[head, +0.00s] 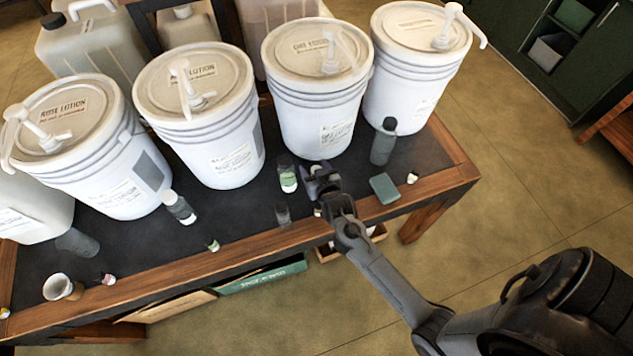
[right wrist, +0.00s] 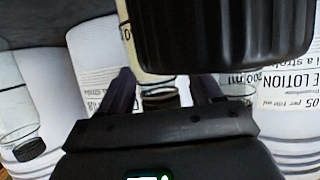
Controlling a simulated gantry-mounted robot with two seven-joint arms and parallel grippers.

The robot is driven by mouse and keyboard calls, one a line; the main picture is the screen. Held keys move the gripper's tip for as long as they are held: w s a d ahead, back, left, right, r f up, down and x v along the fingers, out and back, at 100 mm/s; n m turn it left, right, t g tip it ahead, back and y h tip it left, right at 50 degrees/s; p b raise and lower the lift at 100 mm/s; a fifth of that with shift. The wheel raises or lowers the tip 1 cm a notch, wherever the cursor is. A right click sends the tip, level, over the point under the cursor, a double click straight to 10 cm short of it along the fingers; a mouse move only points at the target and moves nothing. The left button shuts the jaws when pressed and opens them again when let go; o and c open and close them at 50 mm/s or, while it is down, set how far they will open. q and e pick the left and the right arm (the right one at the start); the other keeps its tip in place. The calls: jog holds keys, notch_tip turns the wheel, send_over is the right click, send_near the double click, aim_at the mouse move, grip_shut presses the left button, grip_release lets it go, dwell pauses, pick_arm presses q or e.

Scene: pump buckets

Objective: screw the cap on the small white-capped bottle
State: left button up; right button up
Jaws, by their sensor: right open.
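My right gripper (head: 320,178) is open at the tabletop, in front of the third bucket and right beside a clear bottle with a green-and-white label (head: 288,180). In the right wrist view my right gripper (right wrist: 162,95) has its two dark fingers apart, with clear glass showing between them; I cannot tell if they touch it. A large black ribbed cap (right wrist: 222,35) fills the top of that view, close to the camera. Small pale-topped containers stand at the right (head: 413,177) and near the front edge (head: 213,245); I cannot tell which is the white-capped bottle. My left gripper is not in view.
White pump buckets (head: 200,125) line the table's back. A cup (head: 62,287) is at the left front. The table's wooden front edge (head: 160,284) is close.

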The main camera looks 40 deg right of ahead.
jog(key=shift+c, duration=0.2)
grip_shut()
jog(key=shift+r, duration=0.1)
jog(key=shift+r, duration=0.7)
notch_tip(320, 180, up, 3)
jog(key=shift+f, duration=0.2)
jog(key=s+d+r, duration=0.7)
jog(key=d, duration=0.2)
jog(key=shift+s+d, duration=0.1)
